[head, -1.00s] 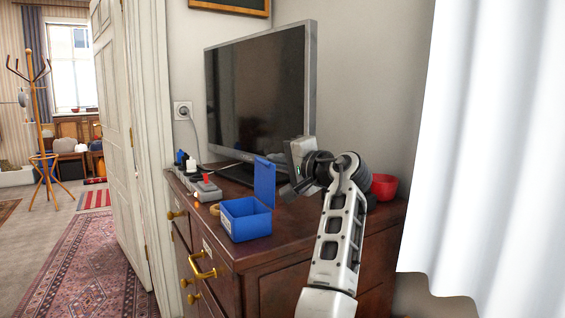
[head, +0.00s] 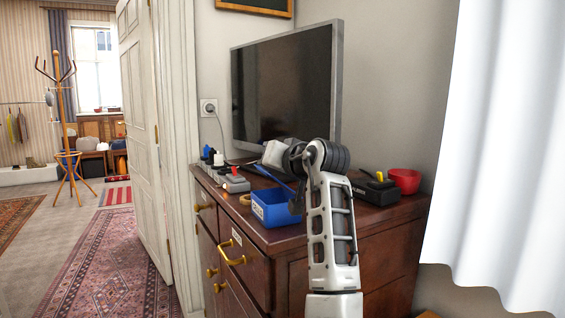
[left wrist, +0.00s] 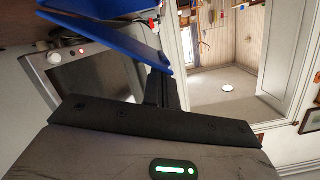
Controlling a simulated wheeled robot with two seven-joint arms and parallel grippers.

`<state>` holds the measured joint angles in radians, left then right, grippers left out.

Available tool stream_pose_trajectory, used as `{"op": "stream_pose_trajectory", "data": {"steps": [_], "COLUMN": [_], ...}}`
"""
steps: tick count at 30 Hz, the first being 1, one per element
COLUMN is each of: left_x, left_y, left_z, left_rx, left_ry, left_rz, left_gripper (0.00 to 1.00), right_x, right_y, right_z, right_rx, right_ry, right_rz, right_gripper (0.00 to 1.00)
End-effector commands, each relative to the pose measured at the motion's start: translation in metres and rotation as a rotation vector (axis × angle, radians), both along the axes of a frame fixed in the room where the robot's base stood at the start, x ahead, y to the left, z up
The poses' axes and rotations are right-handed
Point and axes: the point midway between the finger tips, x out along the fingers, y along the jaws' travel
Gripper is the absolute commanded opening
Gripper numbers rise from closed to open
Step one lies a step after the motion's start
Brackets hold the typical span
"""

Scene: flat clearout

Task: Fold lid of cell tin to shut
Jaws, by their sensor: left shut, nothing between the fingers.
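The blue cell tin (head: 272,210) stands on the brown dresser top, its box open at the top. Its blue lid (head: 270,177) is hinged on it and tilted over the box, seen nearly edge-on. The lid also shows large in the left wrist view (left wrist: 108,35). My left gripper (head: 274,157) is at the lid, behind and above the tin, partly hidden by my own wrist. In the left wrist view its dark fingers (left wrist: 160,92) are together and empty, close to the lid's edge; contact is unclear. My right gripper is not in view.
A monitor (head: 285,90) stands behind the tin. A grey power strip (head: 235,184) and a tape roll (head: 245,199) lie left of it. A black box with a yellow part (head: 376,191) and a red bowl (head: 405,180) stand to the right.

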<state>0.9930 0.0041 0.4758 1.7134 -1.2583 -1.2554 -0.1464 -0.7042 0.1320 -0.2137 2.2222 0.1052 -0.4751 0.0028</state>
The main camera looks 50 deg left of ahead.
Motion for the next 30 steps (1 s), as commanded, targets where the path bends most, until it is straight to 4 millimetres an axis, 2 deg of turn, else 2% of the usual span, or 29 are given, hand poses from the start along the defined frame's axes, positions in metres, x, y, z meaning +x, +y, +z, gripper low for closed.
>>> {"op": "stream_pose_trajectory", "data": {"steps": [15, 22, 30], "left_x": [-0.029, -0.034, -0.036], "left_y": [0.007, 0.008, 0.009], "left_z": [-0.040, -0.052, -0.058], "left_rx": [-0.116, -0.149, -0.168], "left_ry": [-0.441, -0.568, -0.638], "left_rz": [0.000, -0.001, -0.002], "left_gripper": [0.00, 0.00, 0.00], "right_x": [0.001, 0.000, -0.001], "right_y": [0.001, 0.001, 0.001], "right_z": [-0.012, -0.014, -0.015], "right_rx": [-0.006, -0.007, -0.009], "right_ry": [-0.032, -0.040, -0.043], "right_rz": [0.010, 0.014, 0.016], "right_gripper": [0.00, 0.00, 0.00]}}
